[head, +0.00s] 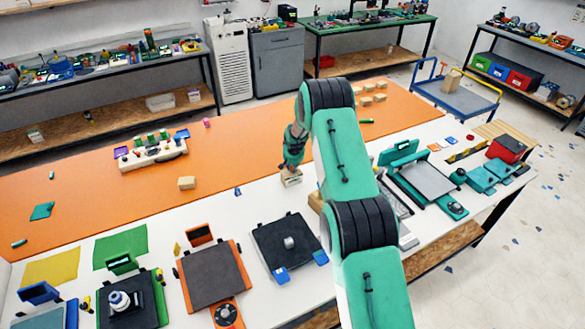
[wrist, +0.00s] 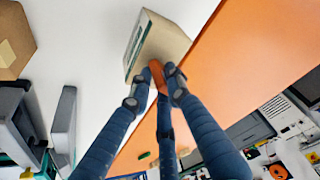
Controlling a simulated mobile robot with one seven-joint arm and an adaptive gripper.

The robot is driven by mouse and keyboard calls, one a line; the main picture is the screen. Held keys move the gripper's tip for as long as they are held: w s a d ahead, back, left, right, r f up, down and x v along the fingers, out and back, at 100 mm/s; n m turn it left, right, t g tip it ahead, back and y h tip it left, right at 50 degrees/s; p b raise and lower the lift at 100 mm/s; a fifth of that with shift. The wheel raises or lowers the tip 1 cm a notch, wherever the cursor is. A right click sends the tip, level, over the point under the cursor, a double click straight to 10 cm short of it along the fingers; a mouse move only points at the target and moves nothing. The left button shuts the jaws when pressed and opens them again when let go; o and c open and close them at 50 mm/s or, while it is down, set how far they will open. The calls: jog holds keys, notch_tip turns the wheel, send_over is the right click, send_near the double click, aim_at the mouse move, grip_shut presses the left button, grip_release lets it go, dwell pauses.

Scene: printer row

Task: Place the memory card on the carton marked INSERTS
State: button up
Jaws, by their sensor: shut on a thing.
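The memory card, a small dark orange piece (wrist: 157,76), is between my fingertips in the wrist view. My gripper (wrist: 162,78) is shut on it; the gripper also shows in the head view (head: 290,167), pointing down. A small tan carton (wrist: 160,45) with a green-and-white printed side lies right at the fingertips. In the head view this carton (head: 291,180) stands on the white table near the orange strip. Its lettering is too small to read. I cannot tell whether the card touches the carton. The card is not distinguishable in the head view.
Another brown carton (wrist: 14,42) stands nearby, partly hidden by my arm in the head view. A loose tan box (head: 187,183) lies on the orange strip (head: 90,195) to the left. Printers, including a black-bed one (head: 268,245), line the front. Several small boxes lie further back.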

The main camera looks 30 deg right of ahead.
jog(key=shift+f, duration=0.15)
jog(key=o, duration=0.6)
jog(key=shift+c, duration=0.2)
jog(key=shift+r, duration=0.2)
jog(key=shift+r, duration=0.15)
jog(key=v, duration=1.1)
jog(key=shift+s+r, duration=0.2)
jog(key=shift+r, duration=0.05)
jog(key=shift+a+r, duration=0.1)
